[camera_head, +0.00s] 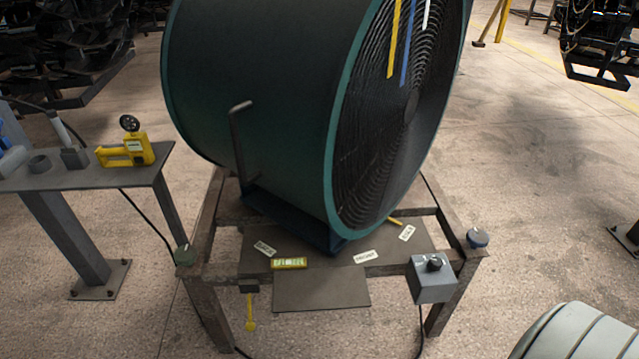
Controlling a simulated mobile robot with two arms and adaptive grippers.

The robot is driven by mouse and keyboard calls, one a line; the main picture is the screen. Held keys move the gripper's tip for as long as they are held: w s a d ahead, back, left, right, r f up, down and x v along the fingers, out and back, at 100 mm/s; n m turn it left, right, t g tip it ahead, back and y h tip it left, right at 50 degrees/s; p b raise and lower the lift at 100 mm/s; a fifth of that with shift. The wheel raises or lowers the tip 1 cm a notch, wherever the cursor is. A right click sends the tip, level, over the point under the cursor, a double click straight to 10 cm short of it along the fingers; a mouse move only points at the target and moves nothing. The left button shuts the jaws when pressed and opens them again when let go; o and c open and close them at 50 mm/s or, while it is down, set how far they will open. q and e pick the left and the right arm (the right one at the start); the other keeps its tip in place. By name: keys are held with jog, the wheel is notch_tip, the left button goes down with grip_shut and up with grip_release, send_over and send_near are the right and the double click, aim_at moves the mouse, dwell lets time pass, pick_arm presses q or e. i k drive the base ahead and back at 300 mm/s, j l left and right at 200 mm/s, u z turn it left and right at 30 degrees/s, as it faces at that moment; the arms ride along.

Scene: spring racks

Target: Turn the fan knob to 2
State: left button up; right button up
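A large dark-teal drum fan (265,110) stands on a rusty metal frame table (212,225). Its round grille faces right, with yellow, blue and white ribbons hanging over it. A grey control box (431,280) is fixed at the front right of the frame. A dark knob (434,264) sits on top of the box; its setting is too small to read. Neither of my grippers is in view.
A grey side table (80,168) at left holds a yellow device (127,152) with a round gauge. Labelled tags and a yellow level (289,263) lie on the frame's plate. A rounded pale object (575,335) is at the lower right. Concrete floor right of the frame is mostly free.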

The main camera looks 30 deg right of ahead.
aim_at(435, 264)
jog(key=z, duration=1.05)
